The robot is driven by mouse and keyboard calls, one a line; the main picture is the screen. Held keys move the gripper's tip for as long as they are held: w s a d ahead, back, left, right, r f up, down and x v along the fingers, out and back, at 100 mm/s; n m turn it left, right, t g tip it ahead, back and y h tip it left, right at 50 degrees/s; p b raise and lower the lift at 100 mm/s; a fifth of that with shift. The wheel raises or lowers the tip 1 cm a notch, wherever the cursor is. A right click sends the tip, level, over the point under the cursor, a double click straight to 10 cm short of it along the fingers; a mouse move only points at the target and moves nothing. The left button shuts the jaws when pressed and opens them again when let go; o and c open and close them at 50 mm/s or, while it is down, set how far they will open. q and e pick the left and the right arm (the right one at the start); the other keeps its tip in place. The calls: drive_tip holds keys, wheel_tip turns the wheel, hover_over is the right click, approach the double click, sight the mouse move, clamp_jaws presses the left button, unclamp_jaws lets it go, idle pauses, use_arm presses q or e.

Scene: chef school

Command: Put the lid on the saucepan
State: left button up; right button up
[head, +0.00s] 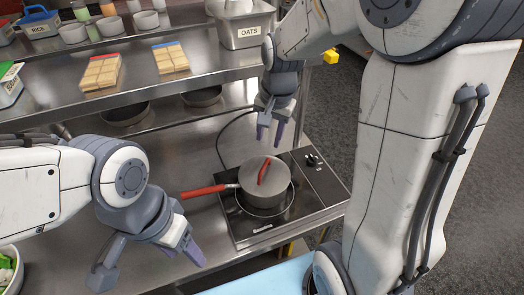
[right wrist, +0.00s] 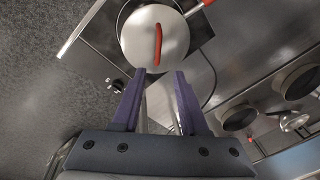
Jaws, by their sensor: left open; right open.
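The saucepan (head: 281,198) stands on the hob, its red handle pointing left. The grey lid (head: 256,172) with a red grip lies over the saucepan's top; I cannot tell whether it is fully seated. The lid (right wrist: 140,38) also shows in the right wrist view, just beyond the fingertips. My right gripper (head: 270,133) is open and empty, above and behind the lid, apart from it. It also shows in the right wrist view (right wrist: 160,74). My left gripper (head: 183,254) is open and empty, left of the hob and in front of the saucepan's handle.
The hob (head: 317,190) has a knob at its right. A shelf (head: 215,67) behind holds wooden blocks, an oats container (head: 243,25) and cups. Dark pans (head: 125,113) stand below it. The steel counter left of the hob is mostly clear. A bowl (head: 8,272) sits at lower left.

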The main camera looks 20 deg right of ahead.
drive_tip(key=s+a+n+g, duration=0.1)
drive_tip(key=s+a+n, duration=0.6)
drive_tip(key=s, duration=0.4)
drive_tip(key=s+a+n+g, duration=0.1)
drive_tip(key=s+a+n, duration=0.6)
drive_tip(key=s+n, duration=0.2)
drive_tip(key=shift+s+a+f+y, duration=0.2)
drive_tip(key=shift+s+y, duration=0.1)
drive_tip(key=shift+s, duration=0.6)
use_arm(q)
wheel_tip(320, 180, down, 6)
drive_tip(key=b, duration=0.6)
drive_tip(key=shift+f, duration=0.2)
use_arm(e)
wheel_tip(320, 180, down, 6)
use_arm(q)
drive_tip(key=shift+c, duration=0.3)
use_arm(e)
drive_tip(key=shift+f, duration=0.1)
